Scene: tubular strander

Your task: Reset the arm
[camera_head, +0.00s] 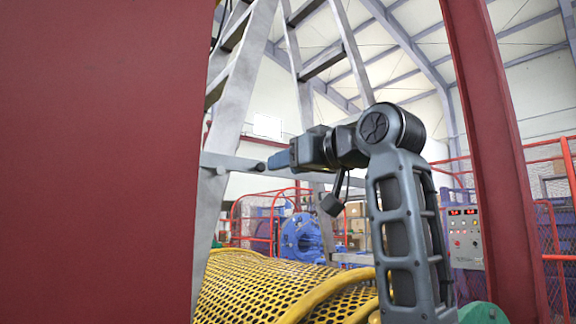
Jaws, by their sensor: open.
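My arm rises at the right of centre in the head view and bends at a dark round joint near the top. From there its outer part reaches left to my gripper (298,180), which is seen from behind and the side. The gripper is open, with nothing visible between its jaws. A blue-grey part shows on its left and a dark block hangs below it. The gripper appears in front of a grey ladder frame's crossbar (228,163); I cannot tell the gap.
A red panel (95,160) fills the left and a red post (495,150) stands right. A yellow mesh guard (255,288) lies below. Behind are blue machinery (302,238), red railings (560,205) and a control box (465,236).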

